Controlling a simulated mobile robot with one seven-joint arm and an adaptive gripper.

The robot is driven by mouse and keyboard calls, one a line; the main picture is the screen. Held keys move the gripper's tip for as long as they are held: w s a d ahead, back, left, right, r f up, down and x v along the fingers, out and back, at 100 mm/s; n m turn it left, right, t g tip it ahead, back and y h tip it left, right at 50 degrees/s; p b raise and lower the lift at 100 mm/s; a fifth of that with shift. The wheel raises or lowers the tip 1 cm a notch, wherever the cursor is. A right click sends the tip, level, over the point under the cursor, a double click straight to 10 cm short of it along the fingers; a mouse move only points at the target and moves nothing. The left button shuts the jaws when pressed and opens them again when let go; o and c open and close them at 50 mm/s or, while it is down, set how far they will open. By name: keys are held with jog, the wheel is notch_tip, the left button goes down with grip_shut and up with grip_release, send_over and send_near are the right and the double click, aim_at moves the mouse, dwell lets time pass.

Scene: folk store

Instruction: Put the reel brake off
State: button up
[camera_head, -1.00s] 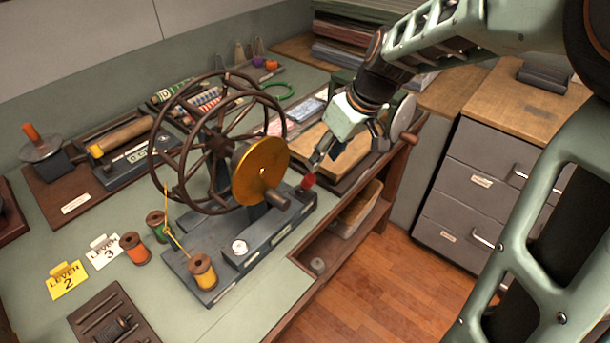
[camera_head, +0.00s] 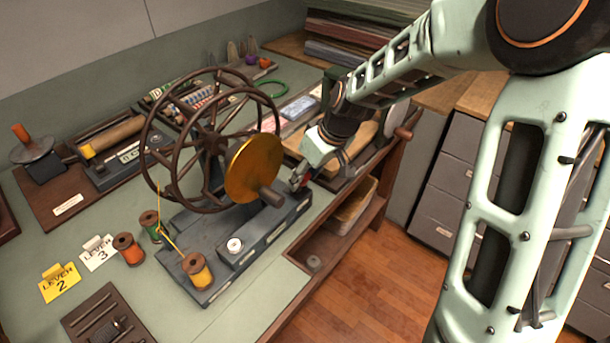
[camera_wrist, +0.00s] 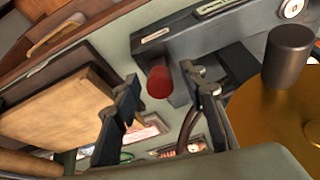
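The reel winder (camera_head: 212,140) stands on the bench, with a dark spoked reel, a brass disc (camera_head: 254,168) and a dark base (camera_head: 235,232). A red knob (camera_wrist: 159,82) shows at the base's edge in the wrist view, below a small pale label. I take it for the reel brake's handle. My gripper (camera_wrist: 163,92) is open, with one finger on each side of the knob in the picture. Contact cannot be told. In the head view my gripper (camera_head: 301,179) is at the base's far right end and mostly hides the knob.
The brass disc and its dark crank handle (camera_wrist: 289,55) are close on the right in the wrist view. A wooden board (camera_wrist: 55,110) lies to the left. Thread spools (camera_head: 128,250) and lever cards (camera_head: 60,284) stand at the bench's front left.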

grip_shut()
dwell(0.3)
jog(key=shift+a+r, duration=0.15)
jog(key=shift+a, duration=0.1)
jog(key=shift+w+a+g+h+p, duration=0.15)
jog(key=shift+w+g+h+p, duration=0.1)
jog(key=shift+g+h+p, duration=0.2)
grip_release()
jog(key=shift+r, duration=0.1)
